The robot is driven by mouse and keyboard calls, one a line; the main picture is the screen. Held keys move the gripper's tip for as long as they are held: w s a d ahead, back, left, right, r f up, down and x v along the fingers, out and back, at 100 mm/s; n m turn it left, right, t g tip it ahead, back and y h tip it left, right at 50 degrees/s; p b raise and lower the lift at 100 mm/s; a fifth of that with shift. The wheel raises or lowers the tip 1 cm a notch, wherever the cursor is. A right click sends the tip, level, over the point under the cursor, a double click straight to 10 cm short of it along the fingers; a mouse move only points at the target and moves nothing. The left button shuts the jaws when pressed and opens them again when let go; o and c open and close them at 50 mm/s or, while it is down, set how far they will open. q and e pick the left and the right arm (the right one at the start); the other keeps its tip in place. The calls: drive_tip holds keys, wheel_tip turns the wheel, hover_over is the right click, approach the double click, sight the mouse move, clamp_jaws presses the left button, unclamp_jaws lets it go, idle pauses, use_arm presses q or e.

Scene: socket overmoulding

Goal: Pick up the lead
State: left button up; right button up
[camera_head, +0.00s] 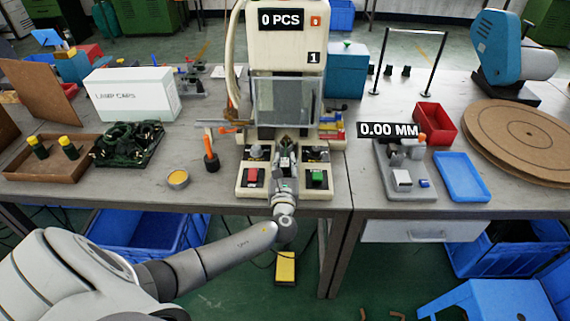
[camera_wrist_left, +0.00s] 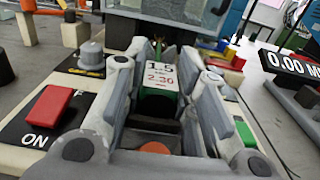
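A dark green heap of coiled leads (camera_head: 128,143) lies on the bench at the left, beside a brown tray. My left gripper (camera_head: 285,155) is away from that heap, at the front of the cream moulding machine (camera_head: 287,40), between its red and green buttons. In the left wrist view the two fingers (camera_wrist_left: 158,70) stand apart, with a gap between their tips. A green part with a white label (camera_wrist_left: 160,78) shows between the fingers; I cannot tell whether they touch it. My right gripper is not in view.
The brown tray (camera_head: 55,172) holds black and yellow plugs. A white box (camera_head: 130,95) stands behind the leads. A gauge (camera_head: 402,178), a blue tray (camera_head: 484,188) and a red bin (camera_head: 436,118) stand right.

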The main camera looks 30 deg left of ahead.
use_arm(q)
drive_tip(key=c, duration=0.3)
drive_tip(key=shift+r, duration=0.1)
